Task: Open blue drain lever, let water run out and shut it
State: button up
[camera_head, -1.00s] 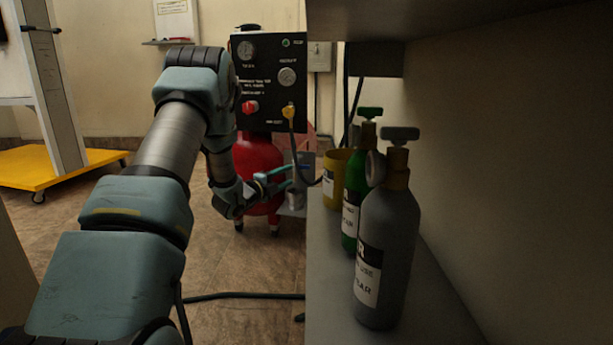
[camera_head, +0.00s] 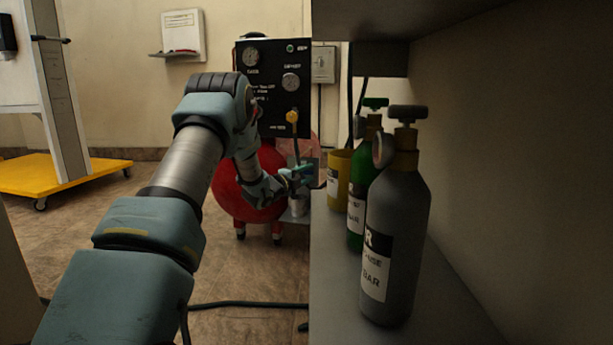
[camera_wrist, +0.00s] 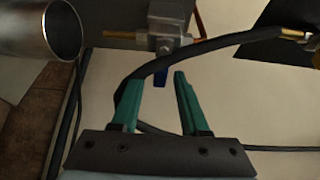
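The small blue drain lever (camera_wrist: 160,77) hangs below a grey metal valve (camera_wrist: 165,35) at the top of the wrist view. My gripper (camera_wrist: 156,79) is open and empty, with its two green fingers apart. The lever shows between the fingertips, at about their height in the picture; I cannot tell whether they touch it. In the head view my gripper (camera_head: 298,173) is near the panel's lower right, by the shelf edge, and the lever cannot be made out there. A metal cup (camera_wrist: 38,30) is at the upper left of the wrist view.
A black hose (camera_wrist: 205,47) crosses close to the valve and fingers. The black gauge panel (camera_head: 272,75) and a red tank (camera_head: 235,195) stand by my arm. The shelf at right holds a grey bottle (camera_head: 395,240), a green bottle (camera_head: 358,170) and a yellow container (camera_head: 339,170).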

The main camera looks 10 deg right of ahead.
grip_shut()
dwell(0.6)
jog(key=shift+w+a+r+n+t+p, duration=0.25)
jog(key=shift+r+n+t+p, duration=0.5)
jog(key=shift+n, duration=1.6)
jog(key=shift+w+a+r+n+t+p, duration=0.1)
jog(key=shift+a+r+n+t+p, duration=0.25)
jog(key=shift+n+t, duration=1.35)
jog(key=shift+w+a+r+n+t+p, duration=0.1)
jog(key=shift+a+r+n+t+p, duration=0.3)
jog(key=shift+n, duration=2.55)
jog(key=shift+d+n, duration=0.1)
jog(key=shift+n, duration=0.2)
jog(key=shift+o, duration=0.7)
grip_release()
jog(key=shift+r, duration=0.1)
